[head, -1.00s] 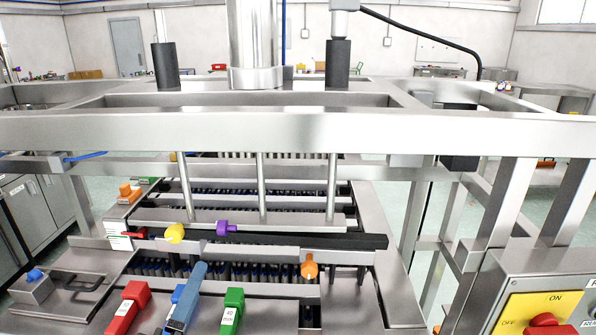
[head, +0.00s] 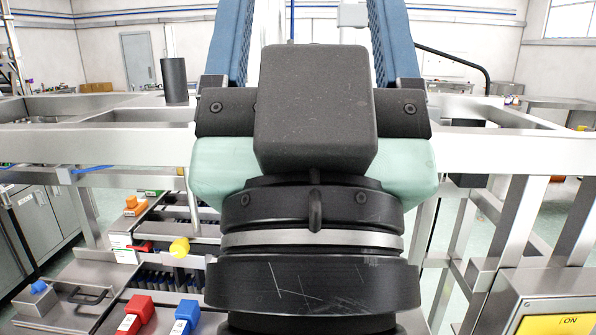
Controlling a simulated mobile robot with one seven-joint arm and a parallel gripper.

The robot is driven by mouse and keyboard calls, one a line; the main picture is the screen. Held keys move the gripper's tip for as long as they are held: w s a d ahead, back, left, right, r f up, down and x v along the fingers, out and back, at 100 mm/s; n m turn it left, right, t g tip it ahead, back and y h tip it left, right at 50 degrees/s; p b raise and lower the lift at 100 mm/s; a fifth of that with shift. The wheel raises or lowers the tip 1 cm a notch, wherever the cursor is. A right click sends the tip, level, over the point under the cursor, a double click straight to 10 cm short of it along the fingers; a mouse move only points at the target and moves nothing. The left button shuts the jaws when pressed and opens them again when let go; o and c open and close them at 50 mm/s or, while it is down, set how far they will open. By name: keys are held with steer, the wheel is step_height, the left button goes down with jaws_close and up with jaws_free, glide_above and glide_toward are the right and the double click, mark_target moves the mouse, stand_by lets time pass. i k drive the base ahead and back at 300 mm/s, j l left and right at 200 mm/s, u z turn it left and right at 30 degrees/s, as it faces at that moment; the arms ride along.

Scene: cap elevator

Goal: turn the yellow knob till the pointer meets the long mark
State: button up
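The yellow knob (head: 179,247) sits on the front rail of the machine, left of my arm. A small red part (head: 141,246) and a white label (head: 123,241) are just left of it. I cannot make out a pointer or a long mark at this size. My gripper (head: 312,20) is large in the middle of the view, above and to the right of the knob and apart from it. Its two blue fingers are spread wide with nothing visible between them, and their tips run to the top edge of the view.
A red block (head: 139,310) and a blue block (head: 187,312) stand at the front. An orange part (head: 133,204) is on the left rail. The steel frame crossbeam (head: 80,145) spans above the knob. A yellow switch panel (head: 556,325) is at lower right. My arm hides the machine's middle.

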mark_target(180, 248)
steer(key=i+j, duration=0.6)
steer(key=i, duration=0.15)
